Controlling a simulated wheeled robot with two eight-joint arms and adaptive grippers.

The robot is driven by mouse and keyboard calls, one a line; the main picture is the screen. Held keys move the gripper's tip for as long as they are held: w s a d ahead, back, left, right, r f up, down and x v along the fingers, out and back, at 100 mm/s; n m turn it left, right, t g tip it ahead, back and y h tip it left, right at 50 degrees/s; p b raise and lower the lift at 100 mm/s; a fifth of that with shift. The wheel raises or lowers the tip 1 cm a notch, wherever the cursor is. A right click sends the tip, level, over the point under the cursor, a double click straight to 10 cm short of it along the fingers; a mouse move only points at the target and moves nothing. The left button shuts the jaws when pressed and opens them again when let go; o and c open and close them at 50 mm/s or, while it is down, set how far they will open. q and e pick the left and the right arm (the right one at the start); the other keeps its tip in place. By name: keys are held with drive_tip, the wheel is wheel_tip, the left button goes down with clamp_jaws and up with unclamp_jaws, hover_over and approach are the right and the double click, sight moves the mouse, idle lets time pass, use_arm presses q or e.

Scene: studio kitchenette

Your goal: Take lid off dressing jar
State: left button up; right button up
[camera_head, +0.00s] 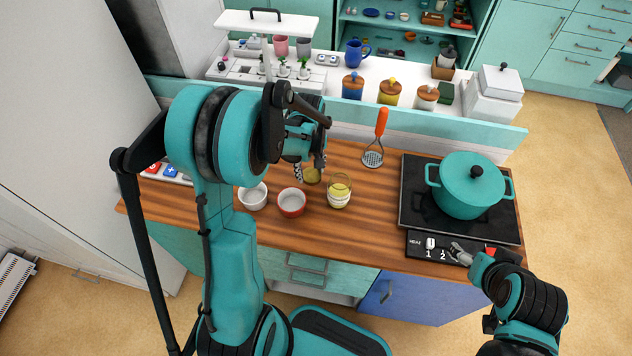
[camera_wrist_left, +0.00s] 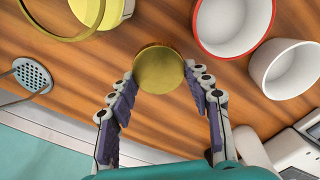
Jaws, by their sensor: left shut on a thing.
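A round gold lid (camera_wrist_left: 160,70) sits between the fingertips of my left gripper (camera_wrist_left: 163,82) in the left wrist view. The fingers close on its two sides. In the head view my left gripper (camera_head: 309,167) points down over a small yellowish jar (camera_head: 313,177) on the wooden counter, and partly hides it. I cannot tell whether the lid still touches the jar. My right gripper (camera_head: 460,253) is at the lower right, near the black panel before the hob; its finger opening is unclear.
A white bowl (camera_head: 252,197) and a red bowl (camera_head: 291,202) are close by. A teal pot (camera_head: 467,186) is on the hob.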

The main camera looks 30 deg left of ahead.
sight(311, 173)
use_arm(q)
wheel_tip(311, 173, down, 4)
drive_tip(key=shift+d+f+b, duration=0.1)
drive_tip(key=shift+b, duration=0.6)
drive_tip(key=shift+f, duration=0.2)
drive_tip(key=shift+f, duration=0.15)
drive_tip(key=o, duration=1.3)
